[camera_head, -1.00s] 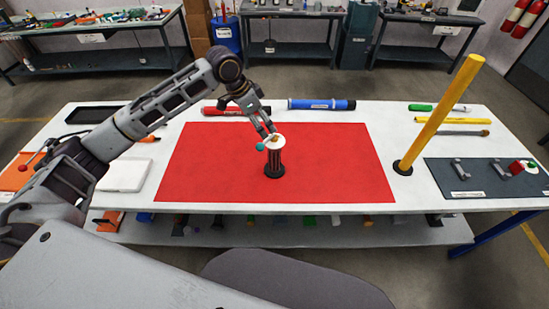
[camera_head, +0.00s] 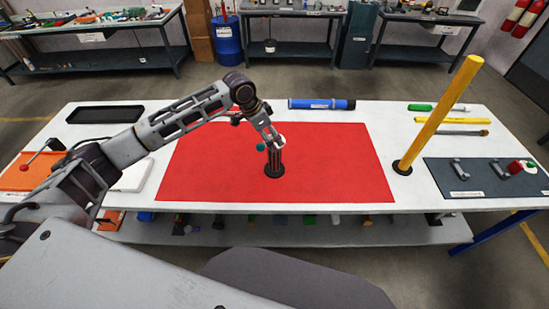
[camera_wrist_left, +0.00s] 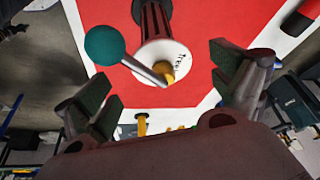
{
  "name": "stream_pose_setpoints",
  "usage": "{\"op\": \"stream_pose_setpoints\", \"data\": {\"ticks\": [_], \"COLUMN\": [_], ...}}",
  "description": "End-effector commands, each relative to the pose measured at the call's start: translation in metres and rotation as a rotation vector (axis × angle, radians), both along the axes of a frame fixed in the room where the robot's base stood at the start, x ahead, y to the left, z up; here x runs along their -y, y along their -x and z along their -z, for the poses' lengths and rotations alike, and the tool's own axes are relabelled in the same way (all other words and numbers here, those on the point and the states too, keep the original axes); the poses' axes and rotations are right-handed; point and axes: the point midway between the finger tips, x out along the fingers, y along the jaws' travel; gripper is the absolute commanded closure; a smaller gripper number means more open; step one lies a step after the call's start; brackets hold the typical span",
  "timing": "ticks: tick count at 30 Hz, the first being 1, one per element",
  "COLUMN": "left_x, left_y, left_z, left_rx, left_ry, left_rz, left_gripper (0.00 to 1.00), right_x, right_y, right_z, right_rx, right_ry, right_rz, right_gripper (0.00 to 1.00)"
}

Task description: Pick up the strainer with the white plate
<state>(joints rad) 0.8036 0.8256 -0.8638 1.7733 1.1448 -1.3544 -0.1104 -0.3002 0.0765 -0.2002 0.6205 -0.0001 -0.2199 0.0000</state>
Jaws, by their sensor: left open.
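The strainer (camera_head: 274,163) is a dark upright cylinder with a white plate on top, standing on a black foot on the red mat (camera_head: 335,165). In the left wrist view its white plate (camera_wrist_left: 168,54) has small black lettering and a yellow piece at its edge. A grey rod with a teal ball (camera_wrist_left: 104,45) lies across the plate in that view; the ball (camera_head: 260,147) also shows in the head view. My left gripper (camera_head: 271,137) is over the plate, partly hiding it. Its fingers (camera_wrist_left: 170,95) are spread with nothing between them. My right gripper is not in view.
A yellow pole (camera_head: 437,115) stands right of the mat. A blue tube (camera_head: 321,104) lies behind the mat. A dark tray (camera_head: 105,115) is at the back left, and a dark grey board (camera_head: 485,185) with fittings is at the right. The mat's right side is clear.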

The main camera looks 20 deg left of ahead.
Motion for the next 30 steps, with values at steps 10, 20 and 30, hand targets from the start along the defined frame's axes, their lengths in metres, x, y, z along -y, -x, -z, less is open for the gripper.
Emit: {"op": "stream_pose_setpoints", "data": {"ticks": [10,20,30], "left_x": [0.007,0.014,0.015], "left_y": [-0.007,-0.015,-0.015], "left_z": [0.019,0.046,0.047], "left_rx": [-0.001,0.001,0.0], "left_ry": [0.001,0.0,0.0], "left_rz": [0.001,0.001,0.001], "left_gripper": [0.06,0.06,0.06], "right_x": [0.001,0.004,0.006], "right_y": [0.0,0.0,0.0], "right_z": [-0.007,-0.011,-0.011], "right_rx": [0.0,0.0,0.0], "right_ry": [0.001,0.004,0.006], "right_rz": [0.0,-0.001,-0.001], "right_gripper": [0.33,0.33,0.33]}}
